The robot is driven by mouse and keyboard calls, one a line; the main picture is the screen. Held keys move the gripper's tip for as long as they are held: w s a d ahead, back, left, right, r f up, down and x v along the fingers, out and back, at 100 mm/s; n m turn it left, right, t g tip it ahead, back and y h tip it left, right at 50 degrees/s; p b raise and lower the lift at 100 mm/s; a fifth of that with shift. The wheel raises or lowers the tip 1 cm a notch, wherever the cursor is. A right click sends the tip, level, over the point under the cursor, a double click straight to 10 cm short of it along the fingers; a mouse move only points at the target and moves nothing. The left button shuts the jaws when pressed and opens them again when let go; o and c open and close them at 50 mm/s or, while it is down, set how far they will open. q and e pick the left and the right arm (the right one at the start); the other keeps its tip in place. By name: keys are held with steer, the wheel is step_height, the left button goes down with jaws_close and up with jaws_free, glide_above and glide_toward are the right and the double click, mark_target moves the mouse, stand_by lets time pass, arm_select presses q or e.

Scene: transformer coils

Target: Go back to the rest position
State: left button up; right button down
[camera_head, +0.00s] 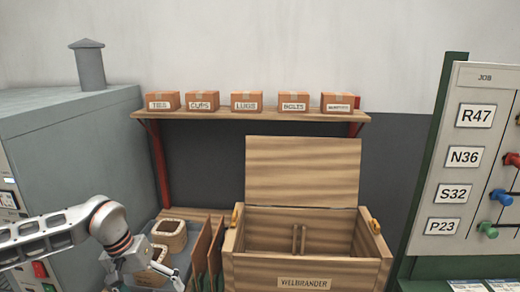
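My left arm comes in from the left, and its gripper (150,276) is low in the picture beside the grey tray. Its fingers run to the bottom edge, so I cannot tell whether they are open or shut. A beige, rounded square coil (170,229) lies in the tray (188,262), and a second coil (160,251) sits nearer, partly hidden by my gripper. My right gripper is not in view.
A wooden crate (306,268) marked WELBRANDER stands with its lid (303,172) up. Thin brown boards (208,250) stand between tray and crate. A shelf (250,116) with several labelled boxes hangs behind. A grey cabinet (75,140) is left, a job board (460,180) right.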

arm_select(q)
steer(key=s+d+f+n+g+h, duration=0.1)
steer(key=s+d+n+h, duration=0.15)
steer(key=d, duration=0.55)
steer(key=s+d+f+n+g+h, duration=0.1)
steer(key=s+d+h, duration=0.25)
steer(key=d, duration=0.45)
steer(key=s+d+r+n+t+h, duration=0.25)
steer(key=d+r+n+h, duration=0.2)
steer(key=d+n, duration=0.4)
steer(key=s+d+r+n+t+h, duration=0.1)
steer(key=d+r+n+t+h, duration=0.35)
steer(key=n, duration=0.65)
steer(key=w+a+f+n+t+y, duration=0.1)
steer(key=a+f+n+t+y, duration=0.5)
steer(key=n, duration=1)
steer(key=w+a+f+n+t+y, duration=0.1)
steer(key=a+f+n+t+y, duration=0.3)
steer(key=a+f+n, duration=0.75)
steer(key=s+a+f+n+g+y, duration=0.2)
steer(key=s+a+f+n+y, duration=0.1)
steer(key=s+f+n, duration=0.3)
steer(key=s+a+f+n+g+y, duration=0.2)
steer(key=s+f+n, duration=0.5)
steer(key=n, duration=0.4)
steer(key=shift+s+a+f+g+y, duration=0.25)
steer(key=shift+s+a+g+y, duration=0.15)
steer(key=shift+a+g, duration=0.1)
